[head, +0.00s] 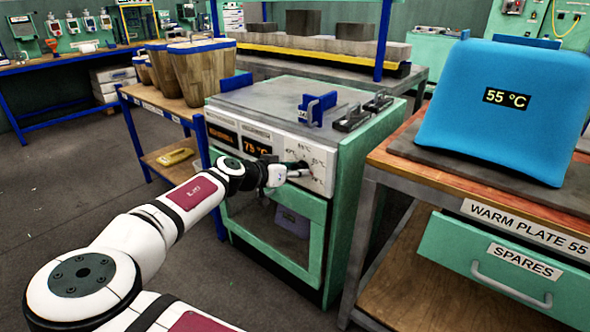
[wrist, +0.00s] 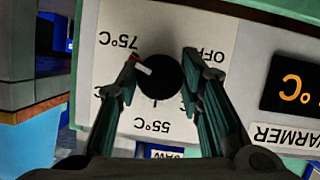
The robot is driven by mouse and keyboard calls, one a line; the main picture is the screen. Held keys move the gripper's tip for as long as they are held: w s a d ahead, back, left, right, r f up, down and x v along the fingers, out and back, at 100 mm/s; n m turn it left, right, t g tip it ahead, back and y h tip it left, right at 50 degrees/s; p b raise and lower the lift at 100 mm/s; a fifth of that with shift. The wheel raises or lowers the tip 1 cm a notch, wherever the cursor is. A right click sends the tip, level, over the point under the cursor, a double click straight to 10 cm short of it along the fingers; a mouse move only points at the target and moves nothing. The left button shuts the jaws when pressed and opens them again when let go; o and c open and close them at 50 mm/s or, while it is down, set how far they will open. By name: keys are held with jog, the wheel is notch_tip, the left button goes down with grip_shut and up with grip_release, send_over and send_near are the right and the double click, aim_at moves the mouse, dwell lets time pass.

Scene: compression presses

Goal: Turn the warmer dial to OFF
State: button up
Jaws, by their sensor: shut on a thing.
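The warmer (head: 270,200) is a green cabinet with a pale control panel, and its display (head: 257,146) reads 75 °C. In the wrist view, which shows the panel upside down, the round black dial (wrist: 160,80) has a white pointer with a red tip directed toward the 75°C mark (wrist: 118,42). The OFF mark (wrist: 213,54) is on the right, partly behind a finger. My gripper (wrist: 161,65) has one finger on each side of the dial and is shut on it. In the head view my gripper (head: 288,172) is at the panel and partly hides the dial.
Wooden buckets (head: 200,75) stand on a table at left. A blue clamp-like part (head: 318,108) sits on the warmer's top. The floor at left is clear.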

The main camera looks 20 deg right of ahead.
jog(key=m+t+p, duration=0.3)
jog(key=m+p, duration=0.2)
jog(key=m, duration=0.2)
jog(key=m+t+p, duration=0.3)
jog(key=m+p, duration=0.2)
jog(key=m, duration=0.2)
jog(key=m+t+p, duration=0.3)
jog(key=m+p, duration=0.3)
jog(key=m, duration=0.1)
jog(key=shift+s+f+t, duration=0.15)
jog(key=shift+f+t, duration=0.1)
jog(key=shift+t, duration=0.05)
dwell(2.1)
dwell(0.3)
jog(key=o, duration=1.2)
jog(key=shift+c, duration=0.2)
jog(key=shift+d, duration=0.1)
